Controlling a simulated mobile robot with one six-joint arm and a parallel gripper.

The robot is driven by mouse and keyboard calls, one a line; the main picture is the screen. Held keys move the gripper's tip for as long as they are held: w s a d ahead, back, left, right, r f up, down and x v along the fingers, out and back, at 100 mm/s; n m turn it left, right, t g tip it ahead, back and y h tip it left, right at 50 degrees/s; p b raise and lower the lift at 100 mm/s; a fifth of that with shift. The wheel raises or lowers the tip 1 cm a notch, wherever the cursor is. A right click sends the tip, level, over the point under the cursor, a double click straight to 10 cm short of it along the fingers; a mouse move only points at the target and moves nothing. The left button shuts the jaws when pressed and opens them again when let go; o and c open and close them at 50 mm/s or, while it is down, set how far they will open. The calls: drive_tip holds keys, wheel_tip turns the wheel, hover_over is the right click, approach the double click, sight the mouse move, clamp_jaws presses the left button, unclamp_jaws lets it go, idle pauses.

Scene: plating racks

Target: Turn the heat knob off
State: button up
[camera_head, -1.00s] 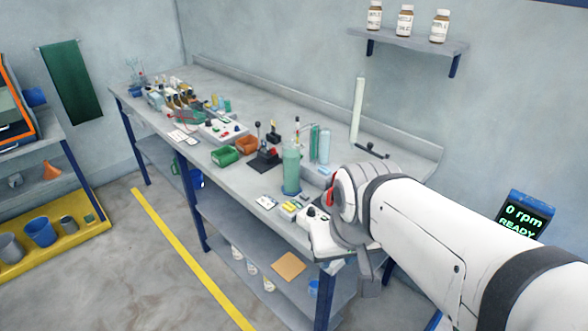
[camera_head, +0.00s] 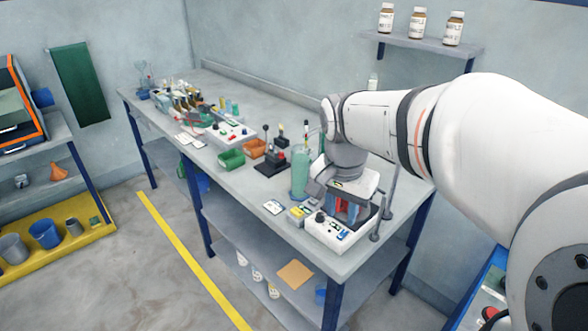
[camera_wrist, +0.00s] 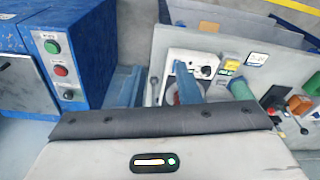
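A white hotplate-like unit (camera_head: 325,232) sits at the near right end of the bench, with a black knob (camera_head: 320,217) on its front panel. The wrist view also shows the unit (camera_wrist: 185,57) and a dark knob (camera_wrist: 207,71); I cannot read its label or setting. My gripper (camera_head: 345,212) points down over the rear of the unit, behind the panel. In the wrist view my gripper's (camera_wrist: 160,82) two blue fingers are apart, with nothing seen held. The knob is beside the fingers, not between them. Part of the unit's top is hidden by my gripper.
A green cylinder (camera_head: 300,174) stands close to my gripper's left. A yellow-labelled box (camera_head: 299,214) and a card (camera_head: 273,207) lie beside the unit. A thin stand rod (camera_head: 385,208) is at its right. A blue machine with buttons (camera_wrist: 60,60) is nearby.

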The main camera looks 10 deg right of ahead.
drive_tip(key=w+f+m+g+h+b, duration=0.15)
drive_tip(key=w+f+m, duration=0.25)
drive_tip(key=w+m, duration=0.65)
drive_tip(key=m+g+h+b, duration=0.1)
drive_tip(key=m+g+b, duration=0.2)
drive_tip(key=m, duration=0.4)
approach(320, 214)
drive_tip(key=f, duration=0.1)
drive_tip(key=shift+t, duration=0.25)
drive_tip(key=x, duration=0.5)
drive_tip(key=s+x, duration=0.1)
drive_tip(key=x, duration=0.1)
drive_tip(key=shift+d+f+p, duration=0.2)
drive_tip(key=shift+p, duration=0.15)
